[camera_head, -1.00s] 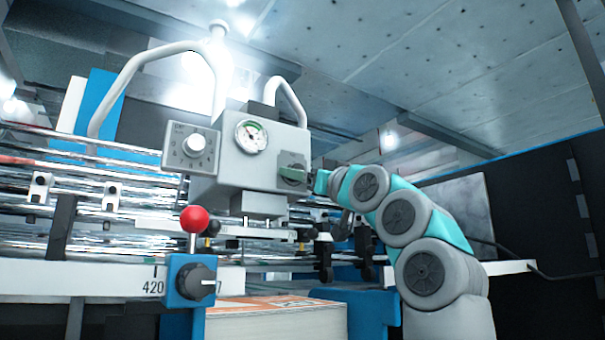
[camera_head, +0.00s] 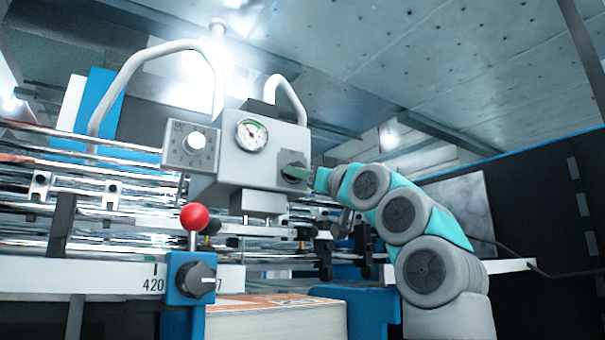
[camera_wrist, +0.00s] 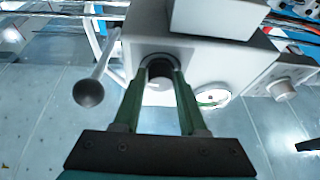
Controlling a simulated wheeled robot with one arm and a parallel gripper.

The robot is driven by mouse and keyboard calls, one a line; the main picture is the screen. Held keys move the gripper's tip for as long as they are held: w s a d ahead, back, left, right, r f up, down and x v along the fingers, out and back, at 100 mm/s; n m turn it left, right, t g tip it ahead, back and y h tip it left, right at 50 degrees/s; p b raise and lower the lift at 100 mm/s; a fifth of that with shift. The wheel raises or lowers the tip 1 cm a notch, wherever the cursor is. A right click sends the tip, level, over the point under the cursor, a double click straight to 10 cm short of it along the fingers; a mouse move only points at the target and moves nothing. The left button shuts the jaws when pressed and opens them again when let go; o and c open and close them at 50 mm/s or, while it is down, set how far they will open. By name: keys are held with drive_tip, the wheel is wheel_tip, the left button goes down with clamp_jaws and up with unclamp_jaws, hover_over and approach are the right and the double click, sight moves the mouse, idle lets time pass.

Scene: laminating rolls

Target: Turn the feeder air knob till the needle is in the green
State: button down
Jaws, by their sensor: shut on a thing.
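The grey feeder box (camera_head: 238,165) carries a round gauge (camera_head: 252,134) with a white face and a green band near its top. The thin needle seems to point up and left, but it is too small to read surely against the green. The gauge also shows in the wrist view (camera_wrist: 213,98), seen at a slant. My gripper (camera_head: 297,172) is at the box's right-hand face, below and right of the gauge. In the wrist view its green fingers (camera_wrist: 160,78) are shut on the dark air knob (camera_wrist: 160,68), which they partly hide.
A square dial unit (camera_head: 191,147) juts out left of the gauge. A red ball-topped lever (camera_head: 194,217) and a black knob on a blue block (camera_head: 190,279) stand in front. A paper stack (camera_head: 275,321) lies below.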

drive_tip(key=m+h+p, duration=0.1)
drive_tip(key=m, duration=0.2)
drive_tip(key=m+t+h+p, duration=0.1)
drive_tip(key=m+h, duration=0.1)
drive_tip(key=m, duration=0.2)
drive_tip(key=m+t+h+p, duration=0.1)
drive_tip(key=m+p, duration=0.1)
drive_tip(key=m, duration=0.1)
drive_tip(key=shift+s+a+r+m+h, duration=0.25)
drive_tip(key=shift+a+m+h, duration=0.05)
drive_tip(key=shift+h, duration=0.1)
drive_tip(key=shift+t, duration=0.3)
drive_tip(key=shift+f+m+h+p, duration=0.3)
drive_tip(key=shift+m+h+p, duration=0.1)
drive_tip(key=shift+m+p, duration=0.1)
